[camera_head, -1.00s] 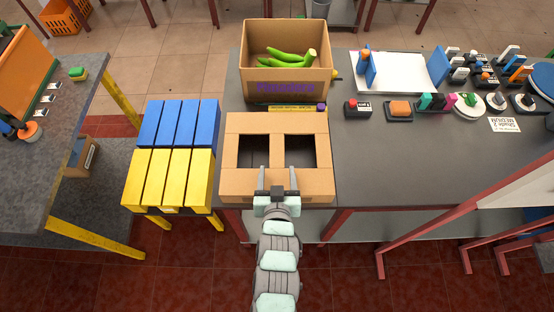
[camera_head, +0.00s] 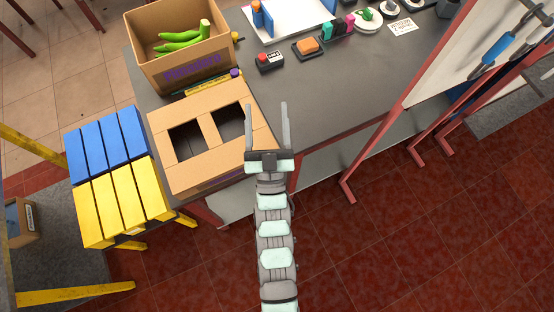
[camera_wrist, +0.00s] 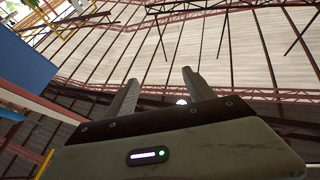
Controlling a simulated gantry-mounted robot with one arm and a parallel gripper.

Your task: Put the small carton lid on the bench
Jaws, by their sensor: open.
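A low brown cardboard carton (camera_head: 197,124) stands at the bench's front left corner. Its top has two square openings with a strip between them. I take this top as the small carton lid; I cannot tell whether it is a separate piece. My gripper (camera_head: 267,106) is open and empty, its fingers pointing away over the carton's right edge in the head view. Whether it touches the carton is unclear. The wrist view shows the two fingers (camera_wrist: 160,76) apart with only roof behind them. The grey bench (camera_head: 315,95) runs to the right of the carton.
A taller open carton (camera_head: 184,70) with green produce stands behind. A blue and yellow slatted stool (camera_head: 110,180) is left. A red-button box (camera_head: 269,61) and an orange-topped block (camera_head: 308,46) sit farther back. The bench is clear right of my gripper; a slanted panel (camera_head: 450,55) rises beyond.

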